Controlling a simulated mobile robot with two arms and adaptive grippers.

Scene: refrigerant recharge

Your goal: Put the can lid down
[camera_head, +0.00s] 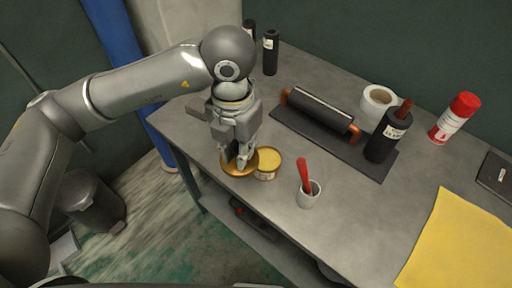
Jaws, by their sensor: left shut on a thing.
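My left gripper (239,165) points down over the front left part of the grey workbench (330,237). It is shut on the gold can lid (236,171), a round disc at the fingertips. The open can (267,164) with yellowish contents stands just to the right of the lid, and the lid overlaps or touches its left side in the picture. I cannot tell whether the lid rests on the bench. My right gripper is not in view.
A white cup with a red-handled tool (308,191) stands right of the can. Behind are a black mat with a cylinder (318,112), dark bottles (388,136), a white roll (378,105) and a red-capped spray can (454,119). A yellow cloth (460,245) lies right.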

